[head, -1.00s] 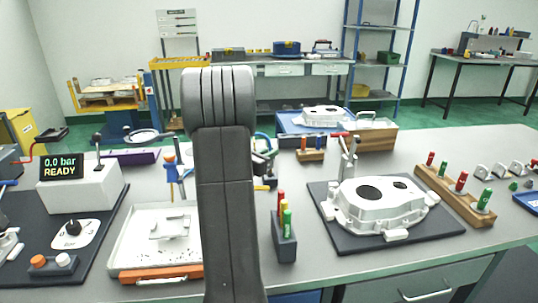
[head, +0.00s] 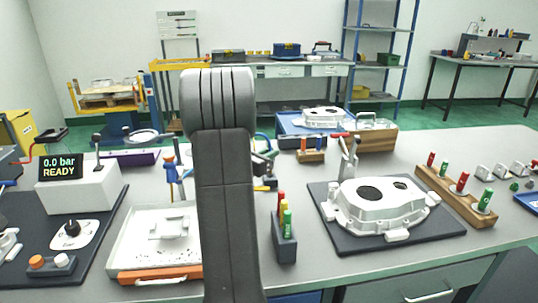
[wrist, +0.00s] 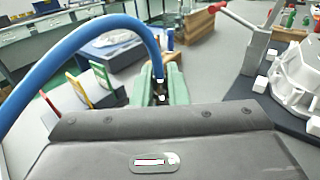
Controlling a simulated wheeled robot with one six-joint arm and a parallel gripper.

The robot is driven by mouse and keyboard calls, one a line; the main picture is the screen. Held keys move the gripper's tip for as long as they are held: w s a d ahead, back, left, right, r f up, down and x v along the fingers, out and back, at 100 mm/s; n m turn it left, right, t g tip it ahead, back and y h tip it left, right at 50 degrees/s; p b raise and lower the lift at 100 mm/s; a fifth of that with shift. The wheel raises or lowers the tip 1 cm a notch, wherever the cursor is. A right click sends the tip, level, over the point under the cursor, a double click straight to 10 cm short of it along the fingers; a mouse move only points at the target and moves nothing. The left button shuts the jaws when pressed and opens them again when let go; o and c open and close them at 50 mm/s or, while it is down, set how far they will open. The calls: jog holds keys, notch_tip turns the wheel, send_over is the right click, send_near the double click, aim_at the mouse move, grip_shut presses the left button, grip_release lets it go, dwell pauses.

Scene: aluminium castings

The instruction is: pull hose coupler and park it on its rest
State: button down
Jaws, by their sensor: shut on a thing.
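In the wrist view, my gripper (wrist: 160,92) has pale green fingers close together, shut around a small metal hose coupler (wrist: 159,82). A blue hose (wrist: 75,47) runs from the coupler and arches up and to the left. The coupler's far end is hidden between the fingers. In the head view my arm stands in front and hides most of the gripper and coupler. A white aluminium casting (head: 380,207) sits on a dark mat (head: 335,238) to the right; its edge also shows in the wrist view (wrist: 297,75). I cannot make out the coupler's rest.
A red-handled clamp (head: 347,152) stands behind the casting. A holder with red and green plugs (head: 285,245) stands right of my arm. A wooden plug rack (head: 455,196) is at right. A white tray (head: 125,250) and a box reading "0.0 bar READY" (head: 80,190) are at left.

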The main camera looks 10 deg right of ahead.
jog(key=shift+f+b, duration=1.25)
jog(key=shift+b, duration=0.1)
jog(key=c, duration=1.4)
grip_release()
jog(key=shift+o, duration=0.2)
notch_tip(320, 180, up, 10)
jog(key=shift+r+p, duration=0.15)
jog(key=shift+p, duration=0.55)
notch_tip(320, 180, down, 10)
jog(key=shift+f+b, duration=0.1)
jog(key=shift+b, duration=0.55)
jog(key=shift+r+p, duration=0.6)
jog(key=shift+p, duration=0.05)
jog(key=shift+f, duration=0.1)
